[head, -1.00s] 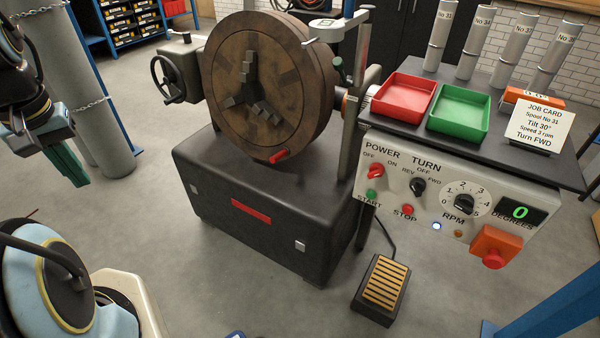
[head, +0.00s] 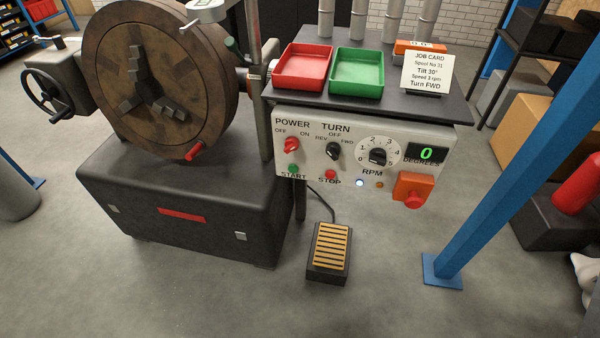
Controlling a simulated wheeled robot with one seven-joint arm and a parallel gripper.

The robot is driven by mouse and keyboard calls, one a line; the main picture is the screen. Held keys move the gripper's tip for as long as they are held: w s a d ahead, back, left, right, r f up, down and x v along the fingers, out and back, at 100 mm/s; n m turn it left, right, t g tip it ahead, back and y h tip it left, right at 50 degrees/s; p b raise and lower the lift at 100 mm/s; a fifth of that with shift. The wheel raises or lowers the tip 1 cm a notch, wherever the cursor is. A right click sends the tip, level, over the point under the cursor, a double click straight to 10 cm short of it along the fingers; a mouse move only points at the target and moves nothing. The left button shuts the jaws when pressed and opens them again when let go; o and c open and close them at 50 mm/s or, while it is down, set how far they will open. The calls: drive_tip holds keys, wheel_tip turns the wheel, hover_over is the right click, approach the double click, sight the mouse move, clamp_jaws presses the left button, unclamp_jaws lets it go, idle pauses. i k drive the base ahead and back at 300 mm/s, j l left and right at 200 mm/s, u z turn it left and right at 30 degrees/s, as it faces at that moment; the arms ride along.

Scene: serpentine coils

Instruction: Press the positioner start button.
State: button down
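The green start button (head: 293,169) is a small round button at the lower left of the pale control panel (head: 350,156), above the label START. The red stop button (head: 331,175) is to its right. Above them are the red POWER switch (head: 291,146), the black TURN switch (head: 333,150) and the RPM dial (head: 378,155). The green display (head: 427,154) reads 0 degrees. The positioner (head: 155,80) with its round, jawed faceplate stands to the left of the panel. My gripper is not in the head view.
A red tray (head: 303,67) and a green tray (head: 357,72) sit on the shelf above the panel, beside a job card (head: 427,73). A foot pedal (head: 329,252) is on the floor below. A blue post (head: 500,170) stands to the right. The floor in front is open.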

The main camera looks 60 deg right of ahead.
sight(292, 168)
drive_tip(key=k, duration=0.85)
